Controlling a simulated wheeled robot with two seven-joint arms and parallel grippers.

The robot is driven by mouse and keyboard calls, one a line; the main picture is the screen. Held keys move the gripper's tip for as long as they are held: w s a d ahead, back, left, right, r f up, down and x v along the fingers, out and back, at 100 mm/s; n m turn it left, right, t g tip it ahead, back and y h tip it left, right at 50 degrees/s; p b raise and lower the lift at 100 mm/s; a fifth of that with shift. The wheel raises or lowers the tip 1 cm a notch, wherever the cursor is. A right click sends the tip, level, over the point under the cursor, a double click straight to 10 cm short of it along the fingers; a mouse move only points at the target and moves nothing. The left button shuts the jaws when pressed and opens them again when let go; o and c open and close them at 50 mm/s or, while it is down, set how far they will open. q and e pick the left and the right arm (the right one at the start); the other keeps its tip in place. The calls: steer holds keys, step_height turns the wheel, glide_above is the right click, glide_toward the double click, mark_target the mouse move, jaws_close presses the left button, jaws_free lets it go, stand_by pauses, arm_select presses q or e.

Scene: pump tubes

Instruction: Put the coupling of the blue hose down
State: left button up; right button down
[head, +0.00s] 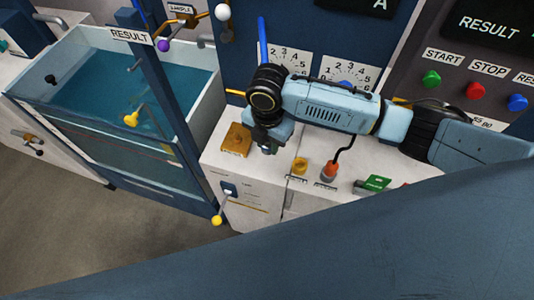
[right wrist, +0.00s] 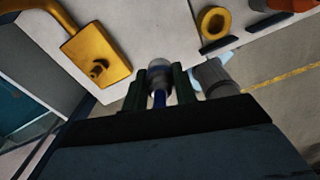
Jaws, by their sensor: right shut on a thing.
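My right gripper (head: 267,146) reaches in from the right over the pale counter (head: 222,153). In the right wrist view the two dark fingers of my right gripper (right wrist: 160,85) are shut on a grey metallic coupling (right wrist: 160,67). A bit of the blue hose (right wrist: 159,98) shows behind the coupling between the fingers. In the head view the blue hose (head: 262,40) rises behind the gripper, and the wrist largely hides the coupling. I cannot tell whether the coupling touches the counter. My left gripper is not in view.
A gold plate (head: 236,140) lies left of the gripper. A yellow ring (head: 299,167), an orange coupling (head: 329,169) on a black hose and a green block (head: 375,184) stand to the right. A water tank (head: 200,122) is at left.

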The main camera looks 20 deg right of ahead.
mark_target(268, 162)
steer(key=shift+f, duration=3.2)
steer(key=c, duration=1.1)
jaws_free()
steer(key=shift+f+b, duration=0.15)
steer(key=shift+b, duration=0.15)
step_height(268, 162, up, 12)
steer(key=shift+r+p, duration=0.2)
steer(key=shift+p, duration=0.4)
